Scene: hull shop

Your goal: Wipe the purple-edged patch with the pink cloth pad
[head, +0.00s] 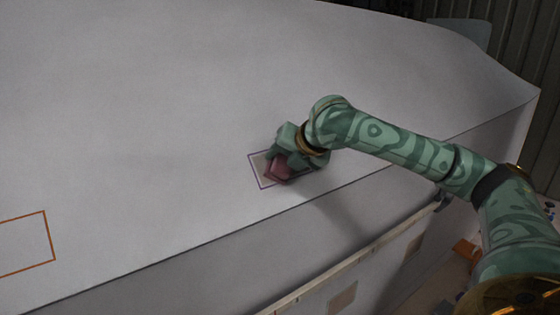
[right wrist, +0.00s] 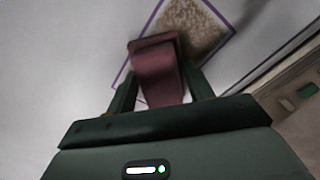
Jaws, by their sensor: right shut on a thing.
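The purple-edged patch (head: 257,172) lies on the pale hull surface, close to its near lower edge. It also shows in the right wrist view, with a speckled brown stain (right wrist: 193,27) inside the purple outline. My right gripper (head: 285,160) is shut on the pink cloth pad (head: 278,171) and holds it over the patch. In the right wrist view the pad (right wrist: 158,75) sits between the two fingers and overlaps the patch's near part. I cannot tell whether the pad touches the surface. The pad and gripper hide part of the patch. My left gripper is not in view.
An orange-edged patch (head: 50,235) lies on the hull surface at the far left. The surface (head: 150,100) between is broad and clear. The hull drops off along its near edge, with a wooden rail (head: 350,262) below.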

